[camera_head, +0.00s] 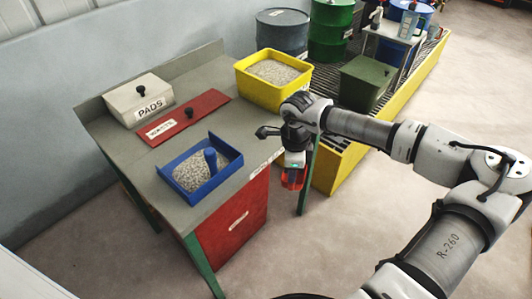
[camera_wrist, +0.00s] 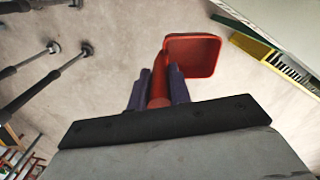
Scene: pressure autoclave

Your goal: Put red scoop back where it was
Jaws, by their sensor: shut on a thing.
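The red scoop (camera_head: 292,179) hangs below my gripper (camera_head: 296,160) in the head view, in the air just off the front right edge of the grey bench (camera_head: 150,168). In the wrist view my gripper (camera_wrist: 158,88) is shut on the handle of the red scoop (camera_wrist: 192,54). The scoop's squarish head sticks out past the fingers, above the floor. A yellow bin (camera_head: 246,89) of pale granules stands at the bench's far right corner. A blue tray (camera_head: 199,193) at the front holds granules and a blue upright piece (camera_head: 210,160).
A red lid (camera_head: 205,106) with a black knob and a white PADS box (camera_head: 128,98) lie on the bench. A dark green bin (camera_head: 366,84) stands on the yellow-edged grating (camera_head: 345,155), with drums (camera_head: 282,32) behind. Dark rods (camera_wrist: 40,80) show at left in the wrist view. Open floor lies at right.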

